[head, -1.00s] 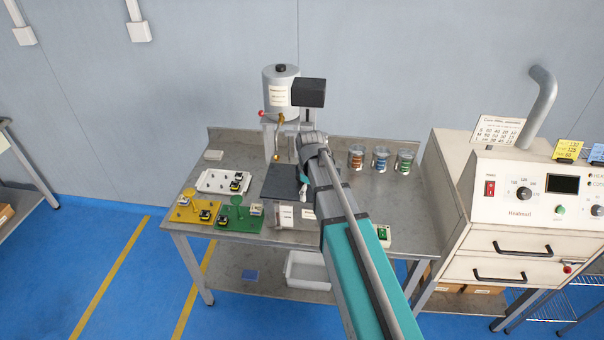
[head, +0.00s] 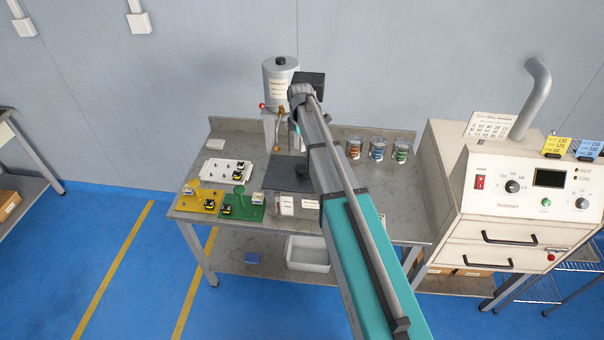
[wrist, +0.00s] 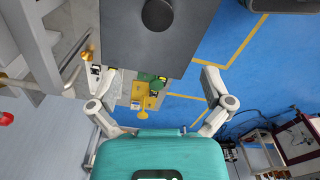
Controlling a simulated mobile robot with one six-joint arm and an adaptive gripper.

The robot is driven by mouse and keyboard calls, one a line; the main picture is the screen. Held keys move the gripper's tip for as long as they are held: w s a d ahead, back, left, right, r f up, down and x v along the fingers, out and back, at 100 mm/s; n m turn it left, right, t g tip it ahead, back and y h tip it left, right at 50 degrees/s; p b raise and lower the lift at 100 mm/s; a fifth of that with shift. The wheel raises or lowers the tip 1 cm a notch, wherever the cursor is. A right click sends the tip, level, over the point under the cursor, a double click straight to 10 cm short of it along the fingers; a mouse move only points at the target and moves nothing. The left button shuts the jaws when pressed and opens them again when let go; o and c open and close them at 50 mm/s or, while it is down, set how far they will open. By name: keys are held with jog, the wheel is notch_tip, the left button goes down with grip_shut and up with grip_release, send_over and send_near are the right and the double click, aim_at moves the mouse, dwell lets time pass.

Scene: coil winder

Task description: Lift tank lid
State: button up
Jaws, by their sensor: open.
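The tank (head: 279,86) is a grey cylinder with a pale label, upright on a stand at the back of the bench in the head view. In the head view my arm's end is just right of the tank and below lid height; the fingers are hidden there.
A brass tap (wrist: 87,55) and the stand (wrist: 35,62) are at left in the wrist view. Several cans, including one blue-banded can (head: 377,149), stand on the bench right of my arm.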

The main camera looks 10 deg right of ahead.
aim_at(302, 168)
jog(key=shift+f, duration=0.2)
notch_tip(302, 168, down, 8)
jog(key=b, duration=0.8)
jog(key=shift+f+b, duration=0.15)
jog(key=shift+b, duration=0.15)
jog(key=f+b, duration=0.3)
jog(key=shift+w+d+f, duration=0.15)
jog(key=shift+w+d, duration=0.05)
jog(key=shift+d, duration=0.05)
jog(key=shift+f+b, duration=0.95)
jog(key=shift+b, duration=0.15)
jog(key=c, duration=1.3)
